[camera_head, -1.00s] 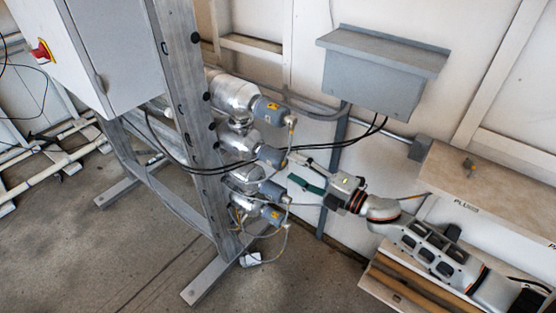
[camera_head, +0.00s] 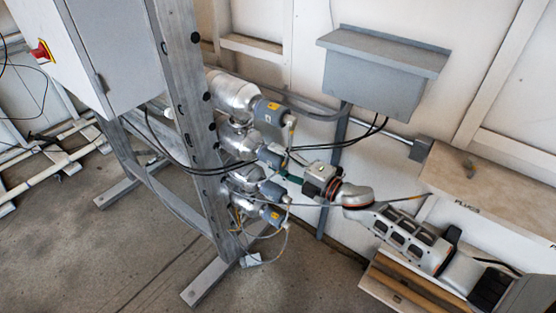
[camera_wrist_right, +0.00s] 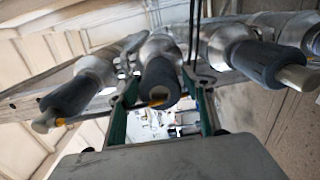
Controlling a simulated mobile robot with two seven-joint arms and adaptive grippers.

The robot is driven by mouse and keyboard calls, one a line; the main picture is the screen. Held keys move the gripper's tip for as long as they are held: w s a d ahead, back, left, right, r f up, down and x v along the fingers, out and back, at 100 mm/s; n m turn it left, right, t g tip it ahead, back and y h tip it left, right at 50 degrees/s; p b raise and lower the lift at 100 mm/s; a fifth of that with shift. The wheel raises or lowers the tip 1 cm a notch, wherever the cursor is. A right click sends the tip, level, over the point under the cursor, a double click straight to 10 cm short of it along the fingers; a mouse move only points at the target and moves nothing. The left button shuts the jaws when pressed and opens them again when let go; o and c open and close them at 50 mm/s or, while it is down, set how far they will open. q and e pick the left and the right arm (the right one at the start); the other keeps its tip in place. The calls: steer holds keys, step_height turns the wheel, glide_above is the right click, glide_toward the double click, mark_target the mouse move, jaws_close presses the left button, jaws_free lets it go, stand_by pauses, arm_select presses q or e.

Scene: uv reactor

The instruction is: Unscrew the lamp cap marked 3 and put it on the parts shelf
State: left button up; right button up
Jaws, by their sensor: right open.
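Several grey lamp caps stick out from silver reactor tubes in a vertical row on the metal frame. In the head view I see the top cap (camera_head: 268,111), the second cap (camera_head: 270,156), the third cap (camera_head: 271,191) and a lower one (camera_head: 272,214). I cannot read their numbers. My right gripper (camera_head: 291,177) is at the second cap from the top. In the right wrist view its green fingers (camera_wrist_right: 163,108) are open, with a dark grey cap (camera_wrist_right: 160,82) between or just beyond their tips; contact is unclear. My left gripper is out of view.
A light wooden shelf (camera_head: 440,180) lettered "PLUGS" stands at the right; more lettering is cut off at the picture edge. Black and grey cables loop close to the caps. A grey wall box (camera_head: 380,80) hangs above my right arm.

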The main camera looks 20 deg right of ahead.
steer(key=c, duration=1.2)
steer(key=shift+f+n+b, duration=0.1)
steer(key=shift+n+b, duration=0.5)
steer(key=shift+n, duration=1.2)
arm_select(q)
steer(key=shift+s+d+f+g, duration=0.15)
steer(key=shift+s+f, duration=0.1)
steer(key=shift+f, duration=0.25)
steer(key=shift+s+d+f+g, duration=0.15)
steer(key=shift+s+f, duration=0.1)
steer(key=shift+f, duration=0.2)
arm_select(e)
steer(key=shift+n, duration=0.8)
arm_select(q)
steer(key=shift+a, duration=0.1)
